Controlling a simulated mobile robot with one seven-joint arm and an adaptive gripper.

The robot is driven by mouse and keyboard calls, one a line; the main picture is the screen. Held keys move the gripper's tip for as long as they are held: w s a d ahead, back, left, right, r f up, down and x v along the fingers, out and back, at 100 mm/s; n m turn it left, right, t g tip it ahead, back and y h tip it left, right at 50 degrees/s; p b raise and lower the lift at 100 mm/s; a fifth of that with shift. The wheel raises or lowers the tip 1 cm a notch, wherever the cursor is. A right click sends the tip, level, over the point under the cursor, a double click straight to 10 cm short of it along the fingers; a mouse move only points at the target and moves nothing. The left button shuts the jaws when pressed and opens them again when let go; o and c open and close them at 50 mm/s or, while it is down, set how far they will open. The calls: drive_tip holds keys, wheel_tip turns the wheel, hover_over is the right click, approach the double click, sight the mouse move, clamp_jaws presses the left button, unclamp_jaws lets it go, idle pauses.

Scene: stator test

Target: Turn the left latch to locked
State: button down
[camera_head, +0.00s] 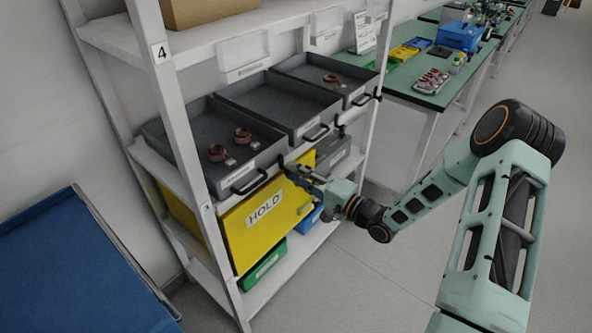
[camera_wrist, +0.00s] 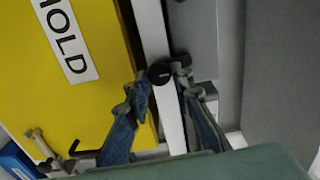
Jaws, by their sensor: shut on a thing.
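The left latch (camera_head: 281,160) is a small dark piece at the front right corner of the left grey drawer (camera_head: 175,130). My gripper (camera_head: 291,170) is at this corner, just above the yellow HOLD panel. In the wrist view my gripper (camera_wrist: 160,77) has its two fingers on either side of the latch's round black knob (camera_wrist: 158,73), against a white shelf edge. The gripper is shut on the latch. The fingers hide part of it, and its turn angle cannot be told.
The yellow HOLD panel (camera_head: 240,236) hangs below the left drawer; it also fills the left of the wrist view (camera_wrist: 35,95). A middle drawer (camera_head: 275,100) and a right drawer (camera_head: 318,72) stand alongside. A green bin (camera_head: 263,265) sits below. The floor at right is clear.

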drive_tip(key=shift+m, duration=0.5)
drive_tip(key=c, duration=1.7)
unclamp_jaws()
drive_tip(key=v, duration=1.2)
drive_tip(key=shift+s, duration=0.1)
drive_tip(key=shift+f, duration=0.1)
